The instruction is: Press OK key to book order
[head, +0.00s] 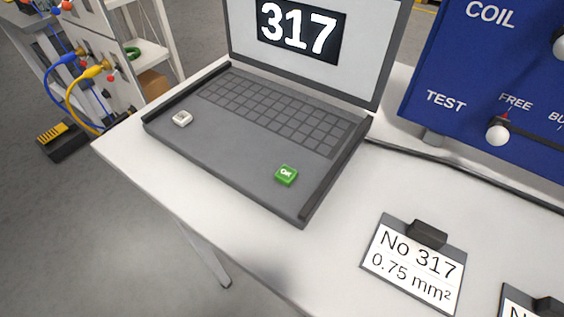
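The green OK key (286,175) sits on the front right part of the grey laptop (225,155), and its white label reads OK. The laptop screen (368,50) stands open and shows the number 317 on a dark panel. A white key (182,118) sits at the laptop's left front. Nothing covers the OK key. My gripper is not in view.
The laptop stands on a white table (160,170). A card (415,264) reading No 317, 0.75 mm² lies to its right, with another card partly cut off. A blue panel (480,75) stands behind right; a black cable (430,157) runs below it. Shelving stands at left.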

